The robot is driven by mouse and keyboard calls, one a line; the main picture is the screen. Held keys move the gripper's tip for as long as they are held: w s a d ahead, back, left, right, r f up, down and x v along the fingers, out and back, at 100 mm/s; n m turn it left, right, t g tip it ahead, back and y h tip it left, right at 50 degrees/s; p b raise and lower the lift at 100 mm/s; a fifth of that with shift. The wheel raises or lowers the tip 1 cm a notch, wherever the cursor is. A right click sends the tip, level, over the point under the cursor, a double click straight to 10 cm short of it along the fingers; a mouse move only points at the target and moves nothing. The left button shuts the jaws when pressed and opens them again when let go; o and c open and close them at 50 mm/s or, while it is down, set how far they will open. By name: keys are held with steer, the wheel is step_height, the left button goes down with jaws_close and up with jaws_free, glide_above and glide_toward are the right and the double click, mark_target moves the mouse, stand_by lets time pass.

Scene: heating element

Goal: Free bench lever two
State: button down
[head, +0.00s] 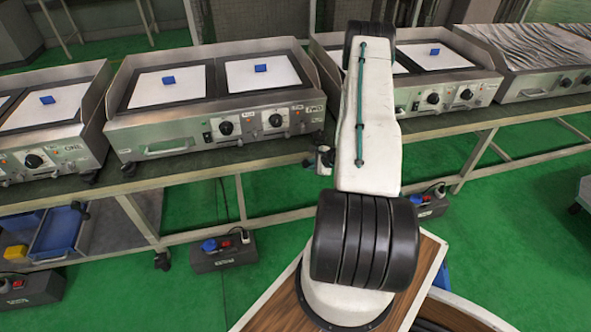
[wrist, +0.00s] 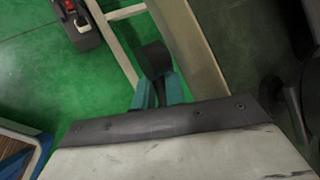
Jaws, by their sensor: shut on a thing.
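My gripper (wrist: 160,92) shows in the wrist view as two teal fingers. They are shut on a dark, rounded piece (wrist: 154,57) that looks like a lever end. It is beside the pale bench frame (wrist: 192,45); the join between them is not clear. The long bench (head: 185,178) there carries a heating unit marked TWO (head: 215,128), left of my arm. Which bench part the held piece belongs to cannot be told for sure.
A unit marked ONE (head: 50,160) stands at left; others stand at right. Power boxes lie on the floor, one at bottom left of centre (head: 224,256) and one right of my arm (head: 430,203). A blue tray (head: 60,232) sits under the bench. Green floor (head: 520,235) is clear at right.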

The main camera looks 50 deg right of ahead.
steer(key=shift+d+r, duration=0.1)
stand_by(0.4)
steer(key=c, duration=1.5)
jaws_free()
steer(key=v, duration=0.7)
steer(key=shift+s+r, duration=0.3)
steer(key=shift+r, duration=0.05)
